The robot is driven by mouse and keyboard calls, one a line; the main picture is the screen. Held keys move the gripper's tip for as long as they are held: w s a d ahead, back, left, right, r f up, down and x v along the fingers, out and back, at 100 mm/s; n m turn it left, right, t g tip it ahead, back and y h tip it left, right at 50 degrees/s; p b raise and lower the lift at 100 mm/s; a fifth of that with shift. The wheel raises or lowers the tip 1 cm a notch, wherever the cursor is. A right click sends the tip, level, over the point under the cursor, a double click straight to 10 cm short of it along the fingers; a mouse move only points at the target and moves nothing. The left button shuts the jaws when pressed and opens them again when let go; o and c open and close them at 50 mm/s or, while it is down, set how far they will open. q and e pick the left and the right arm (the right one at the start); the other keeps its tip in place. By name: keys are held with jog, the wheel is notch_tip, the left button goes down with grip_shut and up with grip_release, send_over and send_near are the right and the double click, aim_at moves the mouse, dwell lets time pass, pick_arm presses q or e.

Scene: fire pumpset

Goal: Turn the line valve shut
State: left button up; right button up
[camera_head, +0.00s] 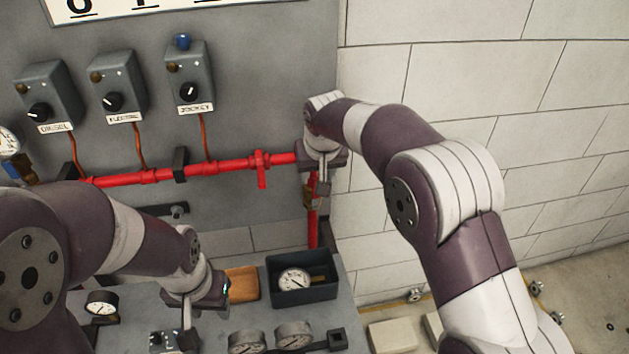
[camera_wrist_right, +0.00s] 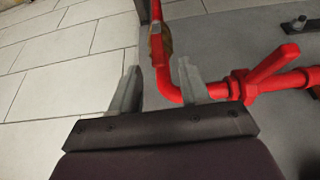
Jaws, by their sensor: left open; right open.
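The line valve's red lever (camera_head: 261,170) hangs down across the red horizontal pipe in the head view. In the right wrist view the lever (camera_wrist_right: 275,66) stands off the pipe at a slant, right of the fingers. My right gripper (camera_head: 321,184) is open at the pipe's right end, to the right of the lever and apart from it. In the wrist view its fingers (camera_wrist_right: 159,85) are spread, with the red pipe's elbow showing between them; contact cannot be told. My left gripper (camera_head: 187,335) is open above the bench, far from the lever, its fingertips partly hard to see.
Three switch boxes (camera_head: 189,78) hang on the grey panel above the red pipe (camera_head: 225,166). A brass fitting (camera_head: 308,195) sits on the vertical pipe beside my right gripper. The bench holds a dark tray (camera_head: 327,290) with a gauge, a wooden block (camera_head: 243,284) and loose gauges (camera_head: 294,335).

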jog(key=p, duration=0.1)
send_over(315, 200)
jog(key=f, duration=0.6)
jog(key=shift+w, duration=0.3)
jog(key=shift+d+f, duration=0.25)
jog(key=shift+a, duration=0.1)
jog(key=shift+c, duration=0.6)
jog(key=shift+s+a, duration=0.1)
grip_shut()
jog(key=a+h, duration=0.1)
jog(key=a+h+b, duration=0.1)
jog(key=shift+s+a+f+n+t+h, duration=0.1)
jog(key=shift+s+f+n+t+h, duration=0.1)
jog(key=shift+n+t+h, duration=0.1)
jog(key=shift+o, duration=0.6)
grip_release()
jog(key=shift+r, duration=0.1)
